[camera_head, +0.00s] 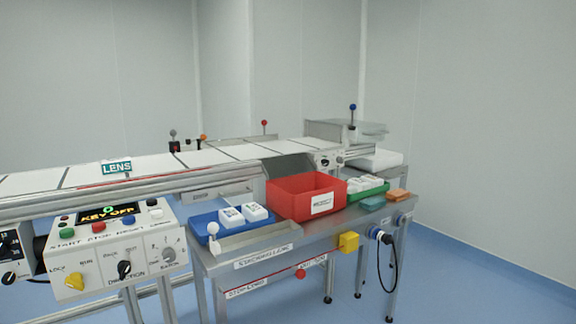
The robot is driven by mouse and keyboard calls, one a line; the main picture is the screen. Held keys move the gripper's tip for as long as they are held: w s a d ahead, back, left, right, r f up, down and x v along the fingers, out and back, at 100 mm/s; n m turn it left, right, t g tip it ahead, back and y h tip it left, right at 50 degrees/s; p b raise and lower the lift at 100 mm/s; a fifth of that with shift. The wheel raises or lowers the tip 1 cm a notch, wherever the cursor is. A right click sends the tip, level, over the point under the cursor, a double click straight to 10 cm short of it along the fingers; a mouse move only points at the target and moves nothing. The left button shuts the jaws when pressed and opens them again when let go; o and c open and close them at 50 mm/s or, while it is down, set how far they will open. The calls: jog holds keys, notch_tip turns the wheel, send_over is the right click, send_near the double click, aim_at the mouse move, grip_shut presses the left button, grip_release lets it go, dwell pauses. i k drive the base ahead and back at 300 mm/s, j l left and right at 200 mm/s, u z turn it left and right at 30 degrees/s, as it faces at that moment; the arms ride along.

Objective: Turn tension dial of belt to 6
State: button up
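A control panel (112,248) at the lower left has a display reading "KEY OFF", a row of buttons, a yellow knob (75,281), a black knob (124,269) and a grey dial (169,255) with marks around it. The small print by the grey dial is too blurred to read. Another black knob (9,278) shows at the left edge. A small box with a dark dial (325,162) sits at the far end of the belt (190,158). I cannot tell which dial is the tension dial, nor any setting. My gripper is not in view.
A steel side table (290,236) bears a blue tray (204,222) with white packs, a red bin (292,197) and a green tray (377,192). A yellow box (348,242) and a hanging black cable are at its front. Blue floor (470,280) is clear on the right.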

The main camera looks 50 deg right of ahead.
aim_at(325, 162)
jog(key=z, duration=1.9)
